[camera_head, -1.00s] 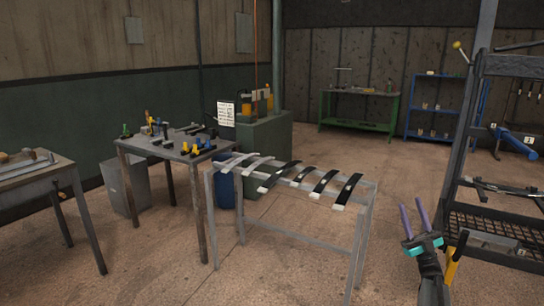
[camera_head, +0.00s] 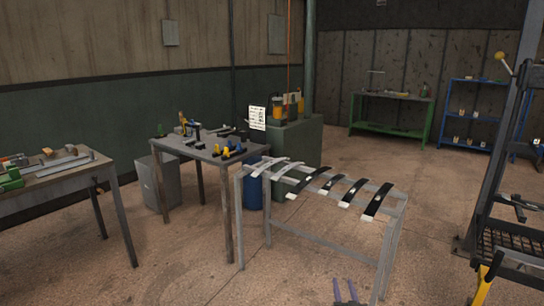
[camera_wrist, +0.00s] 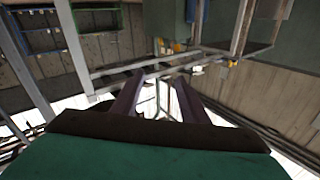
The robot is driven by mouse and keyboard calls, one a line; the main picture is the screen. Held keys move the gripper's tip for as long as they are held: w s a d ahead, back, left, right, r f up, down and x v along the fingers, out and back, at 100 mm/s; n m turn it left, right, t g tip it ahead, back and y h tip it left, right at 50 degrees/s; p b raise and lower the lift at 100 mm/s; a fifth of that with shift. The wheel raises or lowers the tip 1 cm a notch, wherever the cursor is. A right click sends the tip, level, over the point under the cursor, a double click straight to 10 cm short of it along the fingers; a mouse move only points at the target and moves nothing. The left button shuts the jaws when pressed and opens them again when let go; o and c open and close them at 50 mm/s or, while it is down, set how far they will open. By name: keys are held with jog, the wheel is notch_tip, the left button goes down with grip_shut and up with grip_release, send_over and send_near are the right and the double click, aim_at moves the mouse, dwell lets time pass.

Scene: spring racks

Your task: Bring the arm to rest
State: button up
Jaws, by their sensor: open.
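My gripper (camera_head: 346,291) shows only as two purple fingertips at the bottom edge of the head view, right of centre. The rest of my arm is out of that view. In the wrist view my gripper (camera_wrist: 156,95) has its two purple fingers apart, with nothing between them. The fingertips are in front of the near side of a grey metal rack (camera_head: 318,244) and look apart from it. Several curved leaf springs (camera_head: 328,184), black and light grey, lie across the top of this rack.
A workbench (camera_head: 190,150) with clamps and small tools stands behind the rack, left. Another bench (camera_head: 60,187) is at the far left. A dark shelf frame (camera_head: 500,190) with a mesh shelf stands at the right. Open floor (camera_head: 430,190) lies between rack and frame.

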jog(key=s+a+f+g, duration=0.3)
jog(key=s+f+g, duration=0.1)
jog(key=s+f, duration=0.4)
jog(key=s+a+f+g+p, duration=0.1)
jog(key=s+a+f+g, duration=0.3)
jog(key=s+f, duration=0.35)
jog(key=s+a+f+g, duration=0.3)
jog(key=s+f+g, duration=0.1)
jog(key=s+f, duration=0.4)
jog(key=s+a+n+g, duration=0.1)
jog(key=s+g, duration=1.1)
jog(key=s, duration=1.7)
jog(key=shift+a+r+n, duration=0.15)
jog(key=shift+r+n, duration=0.15)
jog(key=shift+n, duration=0.3)
jog(key=shift+c, duration=0.4)
